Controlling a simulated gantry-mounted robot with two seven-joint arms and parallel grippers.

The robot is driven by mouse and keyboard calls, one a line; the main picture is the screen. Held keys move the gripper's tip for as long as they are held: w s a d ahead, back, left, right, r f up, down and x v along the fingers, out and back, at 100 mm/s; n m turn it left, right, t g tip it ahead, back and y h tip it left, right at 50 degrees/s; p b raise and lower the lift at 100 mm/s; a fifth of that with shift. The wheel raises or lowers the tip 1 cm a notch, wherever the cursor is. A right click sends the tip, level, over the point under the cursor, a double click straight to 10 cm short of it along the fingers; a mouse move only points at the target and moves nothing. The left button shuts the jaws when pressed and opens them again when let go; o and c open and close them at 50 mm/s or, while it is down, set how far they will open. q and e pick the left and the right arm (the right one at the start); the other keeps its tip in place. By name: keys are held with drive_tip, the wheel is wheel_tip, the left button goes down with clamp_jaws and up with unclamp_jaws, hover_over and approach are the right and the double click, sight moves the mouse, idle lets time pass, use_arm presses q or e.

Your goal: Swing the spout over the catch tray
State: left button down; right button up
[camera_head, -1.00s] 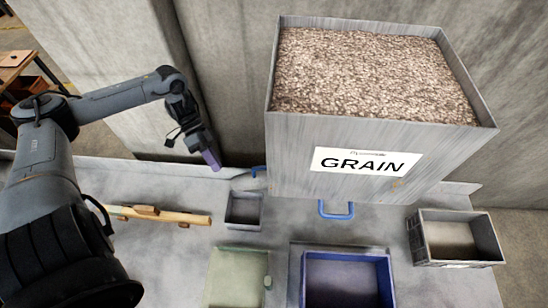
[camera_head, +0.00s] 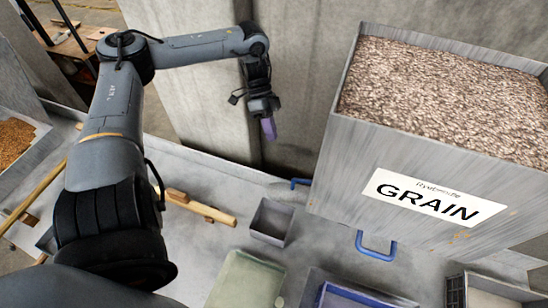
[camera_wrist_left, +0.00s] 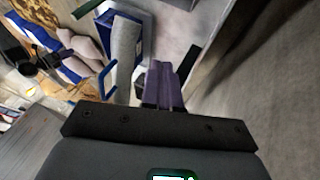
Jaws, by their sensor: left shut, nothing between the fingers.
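The grey hopper (camera_head: 335,180) marked GRAIN stands at the right in the head view, full of grain (camera_head: 440,95). A small blue handle (camera_head: 300,183) shows beside its lower left edge; the spout itself cannot be made out clearly. A small grey open tray (camera_head: 271,222) sits on the bench below that handle; I cannot tell whether it is the catch tray. My left gripper (camera_head: 268,128), with purple fingers, is shut and empty, left of the hopper and above the handle in the picture. Its fingers show in the left wrist view (camera_wrist_left: 163,88). My right gripper is not in view.
A blue loop handle (camera_head: 376,246) projects below the hopper front. A pale green tray (camera_head: 245,280), a blue bin (camera_head: 345,298) and a grey crate (camera_head: 490,292) line the front. Wooden sticks (camera_head: 200,208) lie on the bench (camera_head: 190,240). A concrete wall (camera_head: 300,60) stands behind.

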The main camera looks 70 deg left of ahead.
use_arm(q)
drive_tip(key=s+d+f+p, duration=0.1)
drive_tip(key=s+d+f, duration=0.1)
drive_tip(key=d+f, duration=0.6)
drive_tip(key=shift+d+f, duration=0.3)
drive_tip(key=shift+d, duration=0.05)
idle(0.4)
